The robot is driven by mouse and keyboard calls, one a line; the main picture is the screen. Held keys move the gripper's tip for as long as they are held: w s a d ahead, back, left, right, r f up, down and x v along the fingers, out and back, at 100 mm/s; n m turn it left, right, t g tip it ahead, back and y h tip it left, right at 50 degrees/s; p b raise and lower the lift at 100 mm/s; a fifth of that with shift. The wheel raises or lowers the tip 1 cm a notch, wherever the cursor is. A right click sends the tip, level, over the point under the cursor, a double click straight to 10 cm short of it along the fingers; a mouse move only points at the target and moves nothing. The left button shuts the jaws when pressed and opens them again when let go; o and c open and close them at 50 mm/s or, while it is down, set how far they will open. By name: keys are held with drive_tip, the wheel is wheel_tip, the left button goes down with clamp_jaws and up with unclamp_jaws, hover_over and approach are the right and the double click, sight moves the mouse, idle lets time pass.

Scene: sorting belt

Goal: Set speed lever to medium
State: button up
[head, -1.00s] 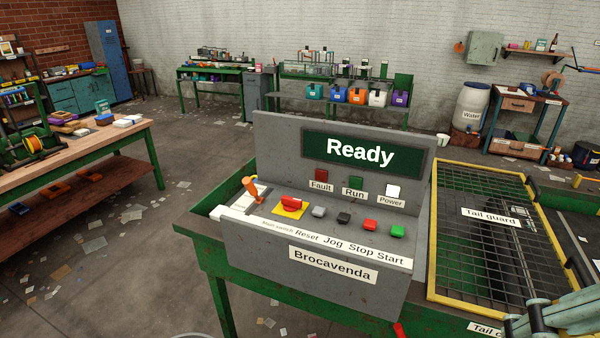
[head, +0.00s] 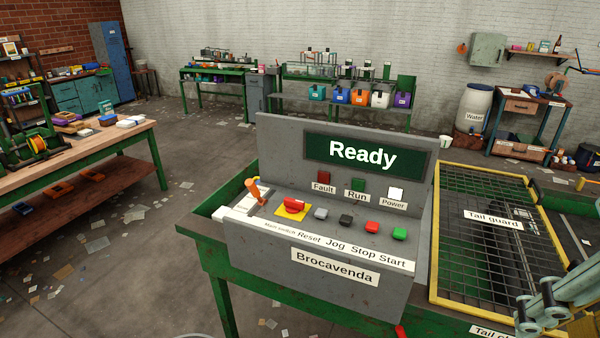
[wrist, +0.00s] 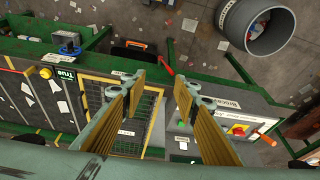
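The speed lever (head: 254,191) has an orange handle and stands upright in a slot plate at the left end of the grey control panel (head: 300,258). The plate's markings are too small to read, so I cannot tell its setting. The lever also shows in the wrist view (wrist: 266,138), at the lower right beside the red and yellow main switch (wrist: 238,130). My gripper (wrist: 160,84) is open and empty, its fingers apart above the machine, to the left of the lever in the wrist view. In the head view only part of my arm's end shows, at the lower right.
The panel's screen (head: 362,155) reads Ready. The red main switch (head: 293,205) sits close right of the lever, followed by several buttons. The yellow-framed tail guard (head: 490,245) lies right of the panel. A grey bin (wrist: 228,25) stands on the floor.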

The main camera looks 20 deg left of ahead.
drive_tip(key=w+a+r+m+g+p, duration=0.15)
drive_tip(key=w+a, duration=0.25)
drive_tip(key=w, duration=0.4)
drive_tip(key=w+a+m+p, duration=0.1)
drive_tip(key=w+a+m, duration=0.15)
drive_tip(key=w, duration=0.45)
drive_tip(key=w+a+r+m+g+p, duration=0.1)
drive_tip(key=w+a+m, duration=0.1)
drive_tip(key=w+a, duration=0.45)
drive_tip(key=n+y+p, duration=0.1)
drive_tip(key=n+p, duration=0.2)
drive_tip(key=p, duration=0.7)
hover_over(253, 189)
drive_tip(key=w, duration=0.1)
wheel_tip(253, 189, down, 6)
drive_tip(key=shift+d+g, duration=0.15)
drive_tip(key=shift+g, duration=0.3)
drive_tip(key=shift+w+a+f+p, duration=0.1)
drive_tip(key=shift+a+f, duration=0.1)
drive_tip(key=shift+f, duration=2.1)
drive_tip(key=shift+w+a+f+p, duration=0.1)
drive_tip(key=shift+a+f+p, duration=0.05)
drive_tip(key=shift+f, duration=2.1)
drive_tip(key=shift+a+f+p, duration=0.1)
drive_tip(key=shift+a+f, duration=0.1)
drive_tip(key=shift+f, duration=2.1)
